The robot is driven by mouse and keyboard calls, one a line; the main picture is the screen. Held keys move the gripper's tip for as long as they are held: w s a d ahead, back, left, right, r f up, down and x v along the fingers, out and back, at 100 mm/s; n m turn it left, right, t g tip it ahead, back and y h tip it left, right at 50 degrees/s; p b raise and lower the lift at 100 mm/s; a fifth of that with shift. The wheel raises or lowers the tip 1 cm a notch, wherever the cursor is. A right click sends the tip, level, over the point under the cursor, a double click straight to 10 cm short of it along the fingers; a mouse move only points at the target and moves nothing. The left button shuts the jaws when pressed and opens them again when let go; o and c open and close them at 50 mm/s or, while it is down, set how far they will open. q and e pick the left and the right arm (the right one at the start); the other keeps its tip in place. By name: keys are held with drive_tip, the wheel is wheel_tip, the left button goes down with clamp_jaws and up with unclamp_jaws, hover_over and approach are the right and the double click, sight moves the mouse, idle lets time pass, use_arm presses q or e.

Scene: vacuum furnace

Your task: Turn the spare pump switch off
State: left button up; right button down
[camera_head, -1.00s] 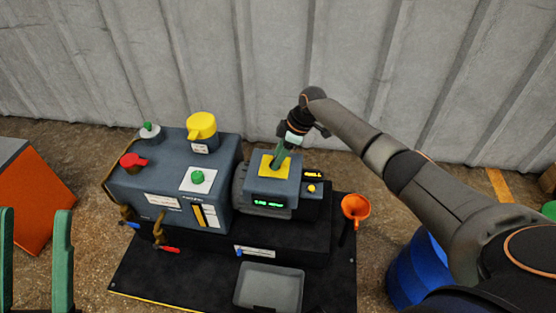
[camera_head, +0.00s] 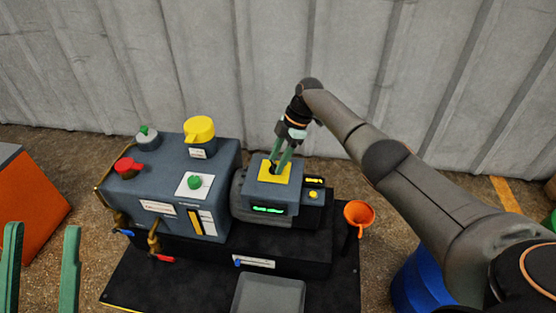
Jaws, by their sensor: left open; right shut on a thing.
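A grey pump box (camera_head: 258,196) with a lit green display on its front carries a yellow plate (camera_head: 265,174) on top. My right gripper (camera_head: 278,168) reaches down onto this plate, its green fingers shut on the small switch there. The fingers hide most of the switch, so I cannot tell its position, and no label on it is readable. My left gripper (camera_head: 42,228) is open and empty at the bottom left, far from the pump box.
A larger grey-blue housing (camera_head: 165,185) stands to the left, with a yellow knob (camera_head: 200,128), red knob (camera_head: 128,165) and green button (camera_head: 194,182). An orange funnel (camera_head: 359,213) and blue barrel (camera_head: 422,280) are at right. A grey tray (camera_head: 268,294) lies in front.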

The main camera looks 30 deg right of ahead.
drive_tip(key=shift+c, duration=1.6)
unclamp_jaws()
use_arm(q)
drive_tip(key=r+p, duration=0.1)
drive_tip(key=r, duration=0.1)
drive_tip(key=r+p, duration=0.3)
drive_tip(key=p, duration=0.1)
drive_tip(key=shift+s+a+r, duration=0.15)
drive_tip(key=shift+a+r, duration=0.2)
drive_tip(key=shift+r, duration=0.05)
use_arm(e)
drive_tip(key=v, duration=1.2)
drive_tip(key=shift+r, duration=0.3)
drive_tip(key=shift+s, duration=0.1)
use_arm(q)
drive_tip(key=shift+t, duration=0.3)
